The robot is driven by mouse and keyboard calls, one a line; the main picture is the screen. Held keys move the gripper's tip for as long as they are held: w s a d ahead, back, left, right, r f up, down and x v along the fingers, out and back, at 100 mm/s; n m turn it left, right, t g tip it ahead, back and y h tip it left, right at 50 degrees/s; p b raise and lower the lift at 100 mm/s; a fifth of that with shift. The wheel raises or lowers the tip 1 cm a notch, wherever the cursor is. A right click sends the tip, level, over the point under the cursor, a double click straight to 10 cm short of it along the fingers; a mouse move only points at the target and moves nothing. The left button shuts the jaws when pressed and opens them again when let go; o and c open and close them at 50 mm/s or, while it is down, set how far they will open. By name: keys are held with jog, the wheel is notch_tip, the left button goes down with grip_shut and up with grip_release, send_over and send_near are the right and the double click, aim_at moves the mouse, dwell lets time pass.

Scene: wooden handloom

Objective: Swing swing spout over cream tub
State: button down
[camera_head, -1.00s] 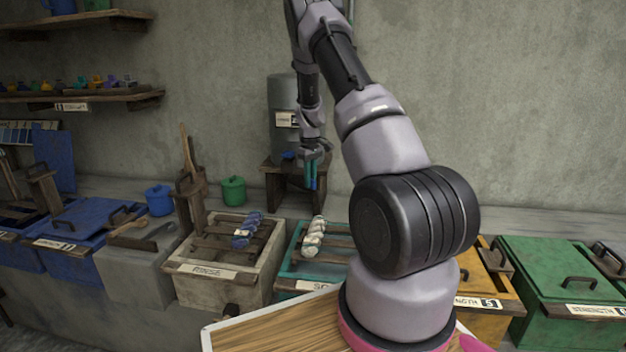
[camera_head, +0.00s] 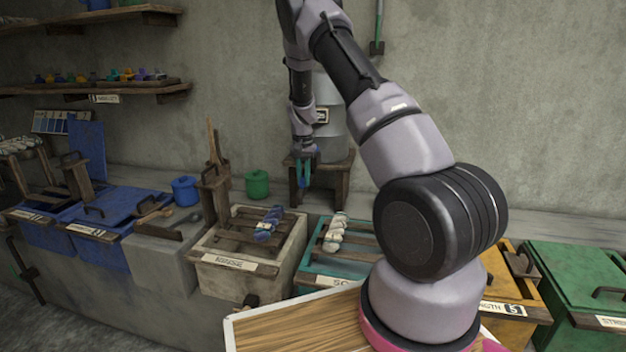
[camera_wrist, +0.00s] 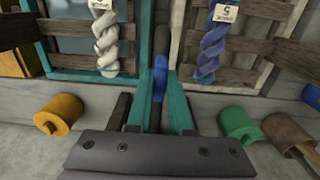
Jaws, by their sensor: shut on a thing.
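My gripper (camera_head: 303,172), with teal fingers, hangs in front of the grey metal urn (camera_head: 330,125) on its dark wooden stand. In the wrist view my gripper (camera_wrist: 160,105) is closed around a blue grip (camera_wrist: 160,72), which sits at a dark bar (camera_wrist: 161,38), likely the swing spout. That bar points toward the gap between two tubs. The cream tub (camera_head: 222,284) stands front left of my gripper, with a blue skein across its slats; its rim shows in the wrist view (camera_wrist: 177,38). In the head view the spout is mostly hidden by my gripper.
The teal tub (camera_head: 309,250) with a white skein adjoins the cream tub on the right. Green pot (camera_head: 257,184) and blue pot (camera_head: 185,190) stand behind. Yellow and green tubs are at right.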

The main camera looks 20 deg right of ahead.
jog(key=w+a+m, duration=0.5)
jog(key=w+m, duration=0.6)
jog(key=m, duration=0.1)
jog(key=shift+w, duration=0.2)
jog(key=shift+m, duration=0.3)
jog(key=shift+r, duration=0.1)
jog(key=c, duration=0.8)
grip_release()
jog(key=shift+a, duration=0.1)
notch_tip(320, 180, up, 11)
jog(key=shift+f, duration=0.15)
